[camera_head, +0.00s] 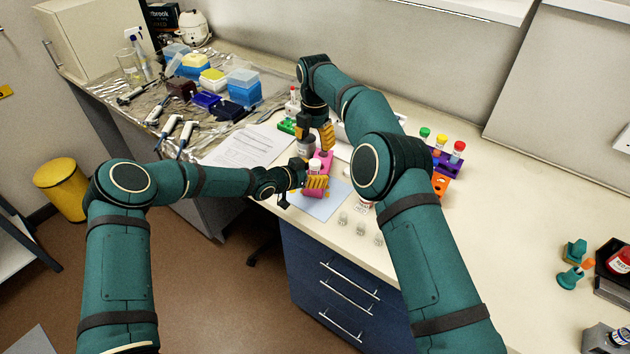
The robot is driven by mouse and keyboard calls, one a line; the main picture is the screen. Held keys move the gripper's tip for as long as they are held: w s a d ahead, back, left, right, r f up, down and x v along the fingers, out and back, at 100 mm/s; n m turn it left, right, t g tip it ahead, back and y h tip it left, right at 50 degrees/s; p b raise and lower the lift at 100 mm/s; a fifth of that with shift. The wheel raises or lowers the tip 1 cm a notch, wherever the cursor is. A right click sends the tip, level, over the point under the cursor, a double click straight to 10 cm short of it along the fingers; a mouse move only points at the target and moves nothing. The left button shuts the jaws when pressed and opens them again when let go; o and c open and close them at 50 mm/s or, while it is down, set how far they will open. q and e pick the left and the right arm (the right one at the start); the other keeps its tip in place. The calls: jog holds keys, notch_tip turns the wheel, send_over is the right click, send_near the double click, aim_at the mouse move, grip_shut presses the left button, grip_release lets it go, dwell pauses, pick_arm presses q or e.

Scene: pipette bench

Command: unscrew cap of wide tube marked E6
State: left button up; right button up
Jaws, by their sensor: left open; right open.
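A pink rack (325,160) stands on the bench near its front edge, partly hidden by my grippers. A white-capped tube (315,165) shows at this rack, between my two grippers. No E6 mark is readable at this size. My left gripper (316,184) comes in from the left, low at the front side of the rack, with its yellow fingers open. I cannot tell whether they touch the tube or rack. My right gripper (325,137) points down from above, just behind the white cap, open and apart from it.
A dark grey container (306,146) stands beside my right gripper. A blue mat (322,207) lies under the rack area, with several small clear pieces to its right. A purple rack (447,162) with coloured caps stands right. Papers (238,147) lie left.

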pick_arm(q)
jog(key=shift+w+d+f, duration=0.1)
jog(key=shift+w+d, duration=0.05)
jog(key=shift+d, duration=0.05)
